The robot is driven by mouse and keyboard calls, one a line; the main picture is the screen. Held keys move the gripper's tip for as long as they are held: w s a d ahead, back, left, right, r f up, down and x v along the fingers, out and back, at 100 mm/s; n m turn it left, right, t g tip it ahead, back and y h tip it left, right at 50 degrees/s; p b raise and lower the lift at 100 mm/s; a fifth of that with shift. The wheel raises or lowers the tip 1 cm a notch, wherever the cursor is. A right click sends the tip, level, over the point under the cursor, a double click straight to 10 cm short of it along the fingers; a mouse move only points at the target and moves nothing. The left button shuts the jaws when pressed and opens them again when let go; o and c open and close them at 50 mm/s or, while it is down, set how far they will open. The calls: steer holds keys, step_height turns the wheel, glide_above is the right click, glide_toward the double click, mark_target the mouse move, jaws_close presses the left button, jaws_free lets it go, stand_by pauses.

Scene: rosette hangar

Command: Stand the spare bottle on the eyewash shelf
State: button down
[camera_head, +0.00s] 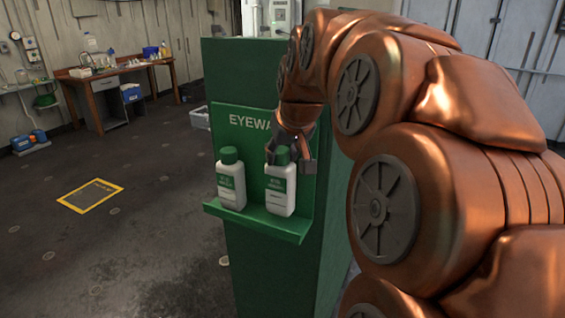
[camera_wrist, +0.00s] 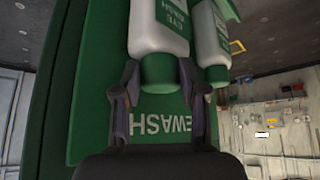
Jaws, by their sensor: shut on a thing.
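The spare bottle (camera_head: 281,196), white with a green cap and green label, is upright at the right of the green eyewash shelf (camera_head: 250,221). Its base looks to be at the shelf's surface; I cannot tell whether it bears on it fully. My gripper (camera_head: 289,160) comes from above and is shut on the bottle at its cap. In the wrist view my gripper (camera_wrist: 159,76) has one finger on each side of the green cap of the bottle (camera_wrist: 158,35). A like bottle (camera_head: 231,184) stands to its left on the shelf, apart from it; it also shows in the wrist view (camera_wrist: 209,40).
The shelf is fixed to a green pillar (camera_head: 262,72) with an eyewash sign (camera_head: 249,122) behind the bottles. A workbench (camera_head: 110,72) with clutter stands at the far left. A yellow-edged floor marking (camera_head: 90,195) lies on open dark floor to the left.

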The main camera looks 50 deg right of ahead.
steer(key=shift+f+p, duration=0.35)
steer(key=shift+f, duration=1.1)
steer(key=c, duration=0.9)
jaws_free()
steer(key=shift+r, duration=0.25)
steer(key=b+v, duration=0.4)
steer(key=v, duration=0.7)
steer(key=shift+s+a+r, duration=0.2)
steer(key=shift+r, duration=0.1)
